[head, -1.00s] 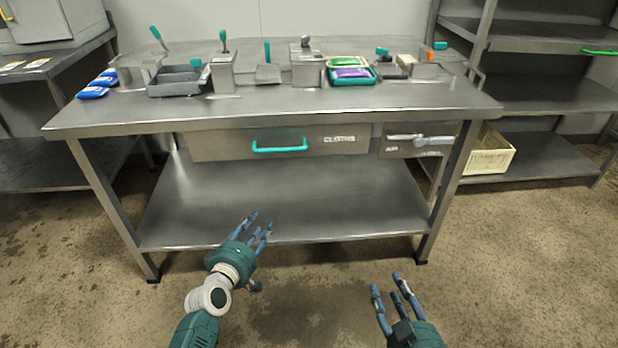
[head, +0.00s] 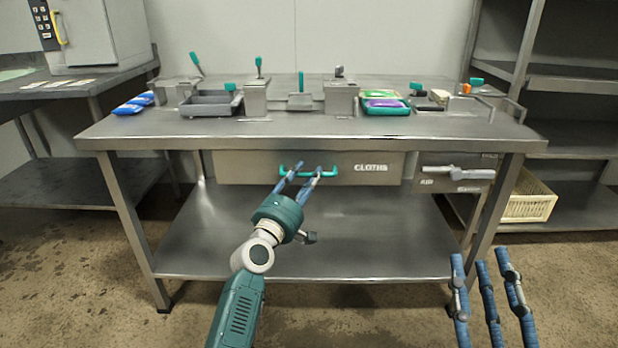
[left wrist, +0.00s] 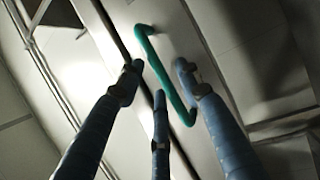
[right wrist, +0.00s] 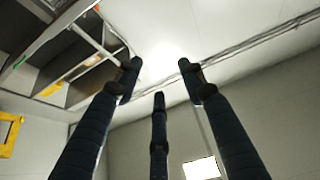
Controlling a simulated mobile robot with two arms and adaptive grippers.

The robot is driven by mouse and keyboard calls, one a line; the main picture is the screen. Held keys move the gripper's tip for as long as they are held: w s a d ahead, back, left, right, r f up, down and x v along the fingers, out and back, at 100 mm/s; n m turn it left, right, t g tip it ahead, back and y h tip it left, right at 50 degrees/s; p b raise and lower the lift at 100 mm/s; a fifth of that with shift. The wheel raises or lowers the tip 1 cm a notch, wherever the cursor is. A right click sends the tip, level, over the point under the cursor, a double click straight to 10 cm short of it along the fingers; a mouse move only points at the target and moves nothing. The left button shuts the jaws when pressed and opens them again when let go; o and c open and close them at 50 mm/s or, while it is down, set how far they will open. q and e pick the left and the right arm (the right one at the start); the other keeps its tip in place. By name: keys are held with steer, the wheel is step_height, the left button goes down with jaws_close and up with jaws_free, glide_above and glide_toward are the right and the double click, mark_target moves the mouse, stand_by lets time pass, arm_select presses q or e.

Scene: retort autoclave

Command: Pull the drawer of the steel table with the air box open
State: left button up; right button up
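The steel table (head: 120,138) has a wide drawer (head: 235,168) marked CLOTHS under its top, with its front looking closed. The drawer's teal bar handle (head: 328,174) also shows in the left wrist view (left wrist: 167,82). The grey air box (head: 453,180), marked AIR, hangs under the top to the drawer's right. My left gripper (head: 305,170) is open at the handle. In the left wrist view the handle runs between its spread fingers; I cannot tell whether they touch it. My right gripper (head: 485,262) is open and empty at the lower right, away from the table.
The tabletop holds a grey tray (head: 205,109), blue packets (head: 133,104), a teal tray (head: 388,111) and several fixtures with teal levers. A lower shelf (head: 370,235) spans the legs. A cream crate (head: 528,207) is at the right. The floor in front is clear.

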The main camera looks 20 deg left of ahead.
arm_select(q)
steer(key=shift+x, duration=0.8)
arm_select(e)
steer(key=shift+s+r+t, duration=0.35)
steer(key=shift+r, duration=0.2)
steer(key=shift+s+r+t, duration=0.3)
steer(key=shift+r+t, duration=0.05)
steer(key=shift+r, duration=0.15)
arm_select(q)
jaws_close()
